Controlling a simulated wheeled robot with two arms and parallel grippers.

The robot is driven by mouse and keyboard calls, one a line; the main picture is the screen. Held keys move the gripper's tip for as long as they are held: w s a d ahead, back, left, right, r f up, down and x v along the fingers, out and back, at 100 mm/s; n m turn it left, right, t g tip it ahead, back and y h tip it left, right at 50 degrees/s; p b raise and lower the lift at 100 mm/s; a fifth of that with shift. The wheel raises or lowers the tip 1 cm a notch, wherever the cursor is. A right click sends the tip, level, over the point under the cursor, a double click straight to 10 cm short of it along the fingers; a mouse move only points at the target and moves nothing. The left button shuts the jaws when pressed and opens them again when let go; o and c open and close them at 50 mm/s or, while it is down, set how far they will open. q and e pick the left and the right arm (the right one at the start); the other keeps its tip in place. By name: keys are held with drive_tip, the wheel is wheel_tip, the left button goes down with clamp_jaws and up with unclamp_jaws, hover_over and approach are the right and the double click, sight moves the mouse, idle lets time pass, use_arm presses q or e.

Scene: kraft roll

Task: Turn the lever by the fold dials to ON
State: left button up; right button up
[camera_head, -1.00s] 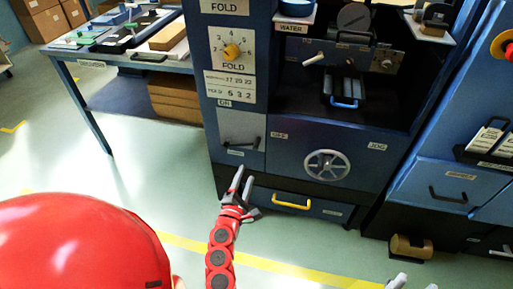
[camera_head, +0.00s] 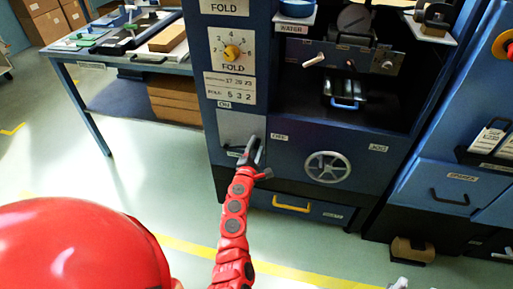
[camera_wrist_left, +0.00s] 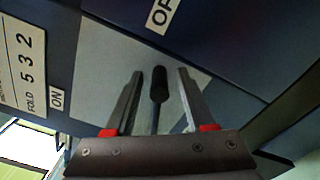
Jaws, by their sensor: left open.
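The lever (camera_wrist_left: 158,85) has a dark handle on a thin stem, over a pale grey plate (camera_head: 238,124) below the fold dials (camera_head: 232,52). Its handle points toward the OFF label (camera_wrist_left: 160,12). The ON label (camera_wrist_left: 57,98) is at the plate's other edge, near the fold number card (camera_head: 230,88). My left gripper (camera_head: 254,150) is open at the plate, with its fingers on either side of the lever; contact is unclear. In the head view it hides much of the lever. Only a bit of my right gripper (camera_head: 399,284) shows at the bottom edge.
A spoked handwheel (camera_head: 327,167) is right of the plate, and a drawer with a yellow handle (camera_head: 291,204) is below. A blue workbench (camera_head: 120,62) stands left.

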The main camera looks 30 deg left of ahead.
use_arm(q)
clamp_jaws()
idle(1.4)
